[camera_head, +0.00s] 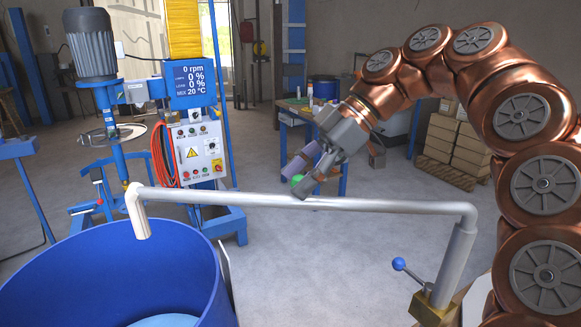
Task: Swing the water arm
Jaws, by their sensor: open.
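The water arm (300,202) is a long silver pipe that runs across the middle of the view. Its pale spout (138,212) bends down at the left end, over the blue drum (110,265). At the right end it bends down into an upright post (455,258) with a brass valve and a blue ball-tipped lever (399,264). My gripper (340,171) is open and comes down from the upper right near the middle of the pipe. One fingertip overlaps the pipe in the picture; I cannot tell whether it touches.
The blue mixer with its control panel (192,150) stands behind the drum at the left. A blue table (292,118) with containers stands behind my gripper. Boxes on a pallet (452,172) stand back right. Floor behind the pipe is mostly clear.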

